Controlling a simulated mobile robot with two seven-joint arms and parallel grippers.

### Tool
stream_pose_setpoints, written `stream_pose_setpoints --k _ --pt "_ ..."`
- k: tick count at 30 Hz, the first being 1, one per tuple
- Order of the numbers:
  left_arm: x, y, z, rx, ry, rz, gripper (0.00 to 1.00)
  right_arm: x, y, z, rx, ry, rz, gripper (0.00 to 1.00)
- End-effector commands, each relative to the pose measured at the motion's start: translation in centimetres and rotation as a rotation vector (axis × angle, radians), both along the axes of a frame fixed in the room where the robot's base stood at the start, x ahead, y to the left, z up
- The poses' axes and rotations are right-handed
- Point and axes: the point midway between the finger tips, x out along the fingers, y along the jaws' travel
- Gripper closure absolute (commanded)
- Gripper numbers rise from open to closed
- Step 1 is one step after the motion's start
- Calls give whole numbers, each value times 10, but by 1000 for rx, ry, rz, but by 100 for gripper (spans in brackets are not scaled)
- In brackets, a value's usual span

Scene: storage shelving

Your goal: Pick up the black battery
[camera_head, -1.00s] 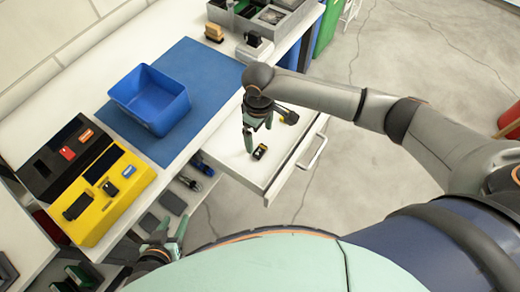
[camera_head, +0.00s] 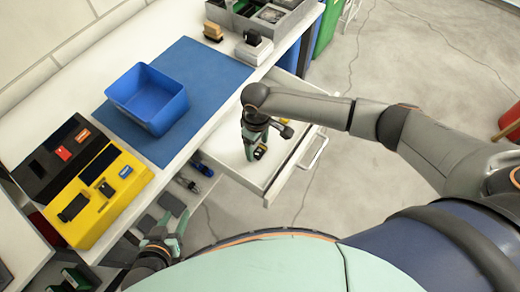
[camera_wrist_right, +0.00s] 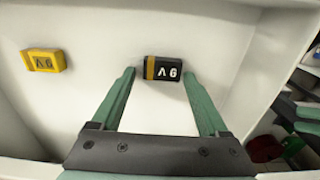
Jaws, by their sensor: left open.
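The black battery (camera_wrist_right: 165,69) has a yellow band and white "9V" lettering. It lies in the open white drawer (camera_head: 279,181); the head view also shows it (camera_head: 261,152), partly hidden by my right gripper (camera_head: 251,155). In the right wrist view, my right gripper (camera_wrist_right: 160,74) is open with green fingers. The battery appears between the two fingertips, with a small gap at each side. Whether the fingertips are low enough to flank it, I cannot tell. My left gripper (camera_head: 170,232) is open and empty at the lower left of the head view.
A yellow battery (camera_wrist_right: 44,61) lies in the same drawer, left of the black one in the wrist view. The drawer walls are close around. A blue bin (camera_head: 147,98) sits on a blue mat (camera_head: 210,72), with a yellow-and-black case (camera_head: 110,195) left of it.

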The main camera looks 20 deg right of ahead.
Motion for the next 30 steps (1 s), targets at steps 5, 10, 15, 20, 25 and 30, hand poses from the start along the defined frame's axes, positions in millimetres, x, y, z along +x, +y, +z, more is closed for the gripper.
stream_pose_setpoints --k 5,10,15,20,25,30 --pt "-2 1 -2 3 5 1 50 0 0 0 0 0 0 44" --pt "-2 3 -2 5 5 3 50 0 0 0 0 0 0 63" --pt "-1 4 -3 6 5 5 50 0 0 0 0 0 0 82" --pt "-2 4 -3 7 5 5 50 0 0 0 0 0 0 93" --pt "-2 4 -3 6 5 5 50 0 0 1 1 -1 0 93" --pt "-2 4 0 6 5 5 50 1 0 9 1 -2 0 93"
